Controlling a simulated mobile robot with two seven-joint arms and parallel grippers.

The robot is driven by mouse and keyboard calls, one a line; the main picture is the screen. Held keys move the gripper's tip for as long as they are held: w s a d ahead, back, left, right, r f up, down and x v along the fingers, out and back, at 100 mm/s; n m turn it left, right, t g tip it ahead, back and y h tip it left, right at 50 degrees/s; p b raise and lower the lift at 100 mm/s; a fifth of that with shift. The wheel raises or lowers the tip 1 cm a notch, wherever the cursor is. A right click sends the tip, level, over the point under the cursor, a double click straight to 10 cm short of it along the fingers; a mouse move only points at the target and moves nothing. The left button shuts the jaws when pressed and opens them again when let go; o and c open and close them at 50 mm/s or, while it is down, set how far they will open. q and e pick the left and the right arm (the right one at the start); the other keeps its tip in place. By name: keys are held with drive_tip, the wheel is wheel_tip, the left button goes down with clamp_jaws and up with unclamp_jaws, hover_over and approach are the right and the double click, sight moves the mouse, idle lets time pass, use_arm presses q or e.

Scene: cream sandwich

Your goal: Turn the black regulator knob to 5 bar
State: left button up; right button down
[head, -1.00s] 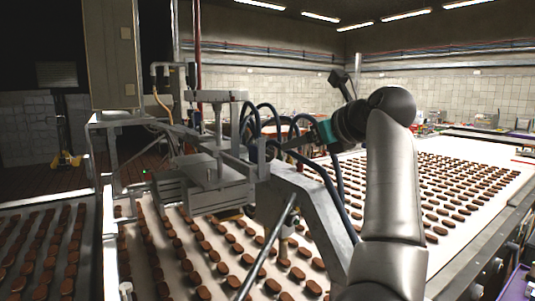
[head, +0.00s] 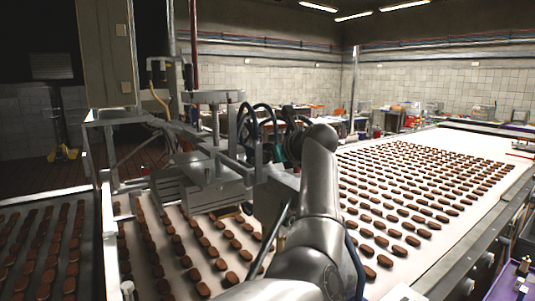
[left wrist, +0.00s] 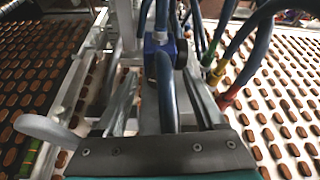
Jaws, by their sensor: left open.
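My left gripper is open; in the left wrist view its two grey fingers (left wrist: 163,100) stand apart. A dark blue hose (left wrist: 166,85) shows between them; I cannot tell whether they touch it. Beyond the fingertips is a blue fitting (left wrist: 160,48) on the machine's metal frame. My right gripper is not in view.
More hoses with yellow and red collars (left wrist: 222,82) hang close at the right of the gripper. A conveyor with rows of brown biscuits (head: 430,195) runs under and beside the machine. Metal frame bars (left wrist: 85,75) stand close at the left.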

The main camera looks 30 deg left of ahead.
use_arm(q)
drive_tip(key=shift+w+a+f, duration=0.1)
drive_tip(key=shift+a, duration=0.1)
drive_tip(key=shift+c, duration=0.4)
clamp_jaws()
